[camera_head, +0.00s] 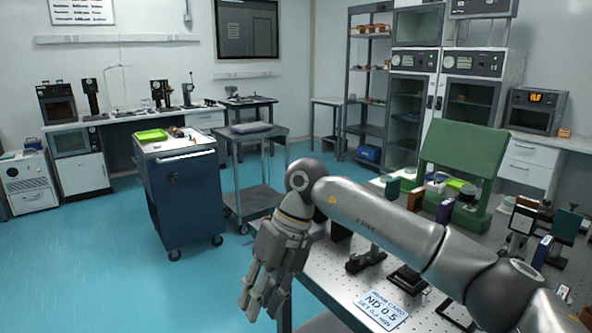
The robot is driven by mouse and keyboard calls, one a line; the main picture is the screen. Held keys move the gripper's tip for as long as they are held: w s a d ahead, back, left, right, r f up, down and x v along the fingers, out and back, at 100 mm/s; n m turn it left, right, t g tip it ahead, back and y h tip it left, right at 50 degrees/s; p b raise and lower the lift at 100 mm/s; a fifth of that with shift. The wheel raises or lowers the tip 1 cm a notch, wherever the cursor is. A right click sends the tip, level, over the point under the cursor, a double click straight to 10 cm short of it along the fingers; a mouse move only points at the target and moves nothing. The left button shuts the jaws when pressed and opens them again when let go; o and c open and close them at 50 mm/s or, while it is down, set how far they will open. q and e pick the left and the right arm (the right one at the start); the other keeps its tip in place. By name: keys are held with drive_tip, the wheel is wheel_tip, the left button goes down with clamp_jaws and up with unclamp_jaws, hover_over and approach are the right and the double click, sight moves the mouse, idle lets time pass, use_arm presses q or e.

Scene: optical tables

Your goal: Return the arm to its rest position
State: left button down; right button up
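My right arm comes in from the lower right and reaches across the front of the optical table (335,283). My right gripper (262,300) hangs past the table's left edge, over the blue floor, with its fingers pointing down. The fingers look straight and apart, with nothing between them. My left gripper is not in view.
The table carries a green panel stand (463,150), several optic mounts and an "ND 0.5" card (382,309). A blue tool cart (183,200) with a green tray (151,135) and a grey cart (252,200) stand beyond.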

drive_tip(key=w+a+f+m+g+y+p, duration=0.15)
drive_tip(key=a+f+m+y, duration=0.25)
drive_tip(key=a+y, duration=0.5)
drive_tip(key=w+d+f+m+t+y, duration=0.4)
drive_tip(key=w+f+m+t+y, duration=0.3)
drive_tip(key=m, duration=0.4)
drive_tip(key=s+d+f+m+t+h+p, duration=0.1)
drive_tip(key=d+f+m+t+h, duration=0.6)
drive_tip(key=f, duration=0.7)
drive_tip(key=s+d+f+m+t+h, duration=0.1)
drive_tip(key=d+f+m+t+h, duration=0.25)
drive_tip(key=d+f+m, duration=0.8)
drive_tip(key=s+d+f+m+g+h, duration=0.25)
drive_tip(key=s+d+f+h, duration=0.2)
drive_tip(key=s+f, duration=0.65)
drive_tip(key=s+d+f+m+g+h, duration=0.1)
drive_tip(key=s+d+f+g+h, duration=0.3)
drive_tip(key=s+f, duration=0.7)
drive_tip(key=s+d+f+m+g, duration=0.1)
drive_tip(key=s+d+f+g, duration=0.2)
drive_tip(key=s, duration=1.1)
drive_tip(key=s+d+f+m+g+h+p, duration=0.1)
drive_tip(key=s+d+f+m+g, duration=0.1)
drive_tip(key=s, duration=1.3)
wheel_tip(320, 180, down, 4)
drive_tip(key=shift+d+r+m+g, duration=0.1)
drive_tip(key=shift+d+m+g, duration=0.3)
drive_tip(key=shift+d, duration=0.8)
drive_tip(key=shift+w, duration=0.1)
